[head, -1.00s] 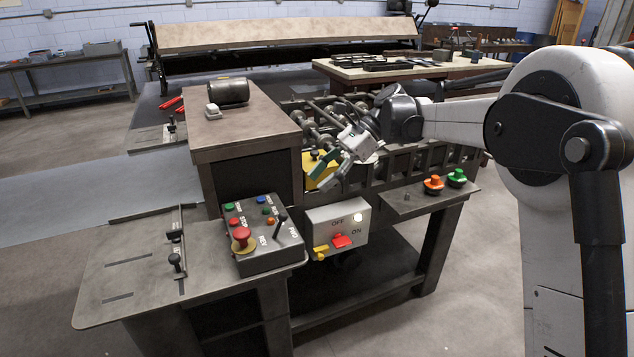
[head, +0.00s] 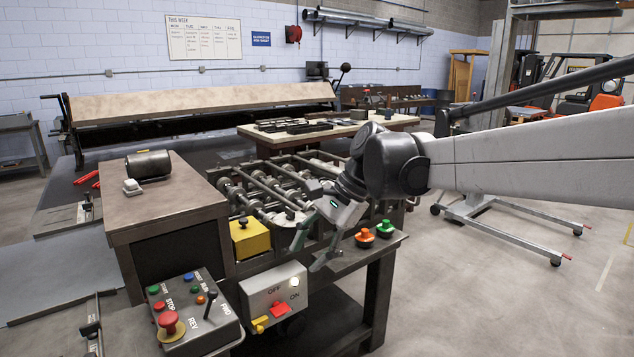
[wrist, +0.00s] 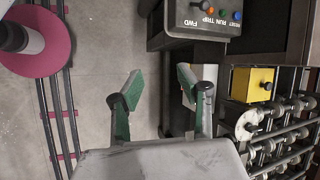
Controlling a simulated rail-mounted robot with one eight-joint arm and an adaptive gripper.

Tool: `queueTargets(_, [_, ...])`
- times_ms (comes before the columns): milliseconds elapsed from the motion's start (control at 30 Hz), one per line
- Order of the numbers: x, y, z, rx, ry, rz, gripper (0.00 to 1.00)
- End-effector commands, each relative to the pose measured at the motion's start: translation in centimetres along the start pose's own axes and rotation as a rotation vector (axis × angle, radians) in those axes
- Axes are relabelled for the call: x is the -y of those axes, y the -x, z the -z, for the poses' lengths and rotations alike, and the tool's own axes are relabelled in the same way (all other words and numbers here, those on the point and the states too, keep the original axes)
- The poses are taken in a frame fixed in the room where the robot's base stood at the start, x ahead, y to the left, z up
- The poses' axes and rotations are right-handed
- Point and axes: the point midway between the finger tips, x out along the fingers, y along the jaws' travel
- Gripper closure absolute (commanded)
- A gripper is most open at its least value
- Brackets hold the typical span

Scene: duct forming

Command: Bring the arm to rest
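My gripper (head: 309,250) hangs at the end of my arm in front of the roller machine (head: 270,195), just left of the orange button (head: 364,237) and green button (head: 385,228). In the wrist view my gripper (wrist: 158,103) has its two green-padded fingers spread apart with nothing between them. Bare floor shows beyond the fingers. My arm comes in from the right and is stretched out towards the machine.
A control box (head: 193,312) with a red stop button and a lever stands on the left. A grey switch box (head: 275,297) is on the machine's front, below the gripper. A yellow block (head: 250,239) sits by the rollers. Open floor (head: 480,300) lies to the right.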

Motion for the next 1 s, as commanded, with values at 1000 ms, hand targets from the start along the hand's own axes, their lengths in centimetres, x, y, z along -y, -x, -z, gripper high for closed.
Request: queueTargets(1000, [-27.9,3.9,-1.5,-0.738,0.719,-0.223,0.65])
